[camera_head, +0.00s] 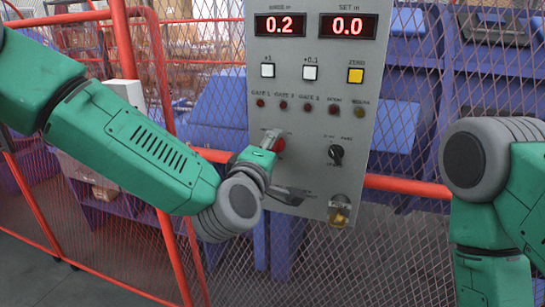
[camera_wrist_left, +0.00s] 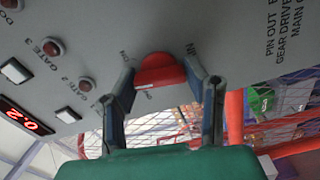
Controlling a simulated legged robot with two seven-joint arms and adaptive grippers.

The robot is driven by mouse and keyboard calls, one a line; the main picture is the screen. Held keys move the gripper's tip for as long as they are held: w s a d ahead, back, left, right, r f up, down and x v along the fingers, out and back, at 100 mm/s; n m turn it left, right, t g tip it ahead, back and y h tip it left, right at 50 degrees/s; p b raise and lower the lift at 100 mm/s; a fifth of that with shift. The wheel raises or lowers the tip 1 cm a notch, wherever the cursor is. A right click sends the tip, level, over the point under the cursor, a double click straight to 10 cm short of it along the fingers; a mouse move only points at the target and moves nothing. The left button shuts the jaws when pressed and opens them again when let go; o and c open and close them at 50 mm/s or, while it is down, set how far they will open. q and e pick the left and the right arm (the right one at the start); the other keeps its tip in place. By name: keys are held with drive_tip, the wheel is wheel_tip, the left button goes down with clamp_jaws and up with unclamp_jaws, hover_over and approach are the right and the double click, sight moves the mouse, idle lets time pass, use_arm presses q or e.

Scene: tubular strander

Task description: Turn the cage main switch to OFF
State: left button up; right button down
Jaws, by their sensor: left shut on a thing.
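A red rotary knob (camera_head: 278,145), which I take to be the cage main switch, sits on the lower left of the grey control panel (camera_head: 300,110). It also shows in the left wrist view (camera_wrist_left: 158,70), with small lettering around it that is too blurred to read surely. My left gripper (camera_head: 268,157) reaches it from the lower left. In the left wrist view its two fingers (camera_wrist_left: 161,80) stand on either side of the knob, closed on it. My right forearm shows at the right edge of the head view; its gripper is outside the picture.
A black selector (camera_head: 336,154) and a brass-coloured fitting (camera_head: 340,211) are right of the knob. Push buttons (camera_head: 310,72), several small red lamps and two red displays reading 0.2 and 0.0 are above. Mesh fencing with red rails (camera_head: 400,187) stands behind the panel.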

use_arm(q)
drive_tip(key=n+b, duration=0.2)
drive_tip(key=n, duration=0.1)
drive_tip(key=f+n+b, duration=0.1)
drive_tip(key=n+b, duration=0.1)
drive_tip(key=n, duration=0.1)
drive_tip(key=shift+s+f+b, duration=0.1)
drive_tip(key=shift+b, duration=0.25)
drive_tip(key=shift+d+n+b, duration=0.1)
drive_tip(key=shift+n+b, duration=1.5)
drive_tip(key=shift+n, duration=0.9)
drive_tip(key=o, duration=1.2)
drive_tip(key=shift+c, duration=0.2)
drive_tip(key=shift+r, duration=0.3)
